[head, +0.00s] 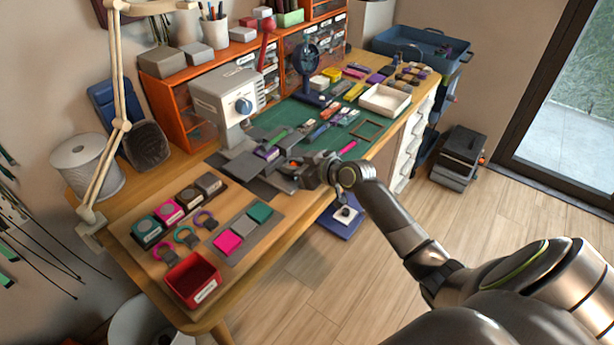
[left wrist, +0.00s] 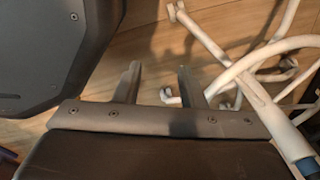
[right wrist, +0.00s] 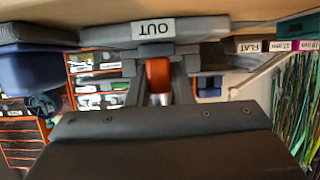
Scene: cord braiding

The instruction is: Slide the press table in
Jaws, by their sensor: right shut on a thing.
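The press (head: 228,97), a pale grey box with a blue knob, stands on the wooden workbench. Its dark grey press table (head: 246,172) lies in front of it, with a small purple-topped block on it. My right gripper (head: 310,170) is at the table's front end, near the bench edge. In the right wrist view my gripper's fingers are closed on an orange handle (right wrist: 158,76) below a grey plate (right wrist: 205,29) labelled OUT. The fingers hide part of the handle. My left gripper (left wrist: 158,70) is open and empty in the left wrist view, above the floor and pale tubes.
A red box (head: 192,280), pink, grey and green tiles, and several coloured pieces lie on the bench's near left.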

